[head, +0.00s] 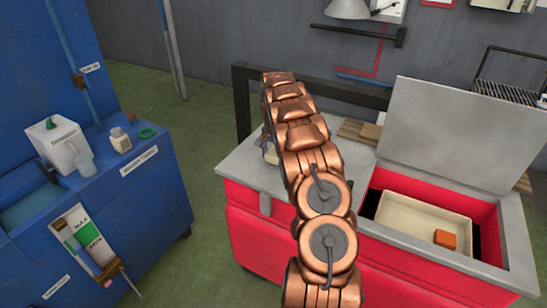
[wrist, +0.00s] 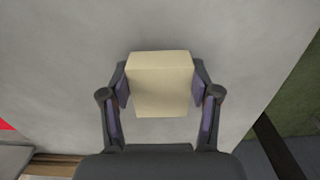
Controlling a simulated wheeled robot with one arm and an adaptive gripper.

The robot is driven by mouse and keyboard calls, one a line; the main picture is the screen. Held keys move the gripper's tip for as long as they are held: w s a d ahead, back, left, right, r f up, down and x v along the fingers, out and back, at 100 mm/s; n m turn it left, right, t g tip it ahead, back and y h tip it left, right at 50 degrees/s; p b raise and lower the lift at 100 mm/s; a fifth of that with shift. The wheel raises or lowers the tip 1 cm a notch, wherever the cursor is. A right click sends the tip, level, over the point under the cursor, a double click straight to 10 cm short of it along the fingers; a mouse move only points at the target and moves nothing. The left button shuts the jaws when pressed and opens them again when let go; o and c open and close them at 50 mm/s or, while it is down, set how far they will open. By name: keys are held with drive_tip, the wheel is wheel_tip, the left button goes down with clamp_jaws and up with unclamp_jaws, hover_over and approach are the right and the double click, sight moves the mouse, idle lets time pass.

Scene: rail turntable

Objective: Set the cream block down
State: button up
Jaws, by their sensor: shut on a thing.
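The cream block (wrist: 160,85) sits between the two fingers of my gripper (wrist: 160,92) in the wrist view, with a finger pressed to each side. My gripper is shut on it. Behind the block is the pale grey top of the red chest (wrist: 60,70). Whether the block touches that top or hangs above it, I cannot tell. In the head view my copper arm reaches over the grey top (head: 236,164) and hides most of my gripper and the block. A little of both shows left of the arm.
The red chest has an open lid (head: 460,125). Inside is a cream tray (head: 395,212) holding an orange block (head: 445,239). A blue cabinet (head: 150,205) at left bears a white container (head: 62,145), a small jar (head: 120,140) and a green ring (head: 147,133). Green floor lies between.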

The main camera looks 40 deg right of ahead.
drive_tip(key=shift+f, duration=0.95)
drive_tip(key=shift+f, duration=0.15)
drive_tip(key=o, duration=1.2)
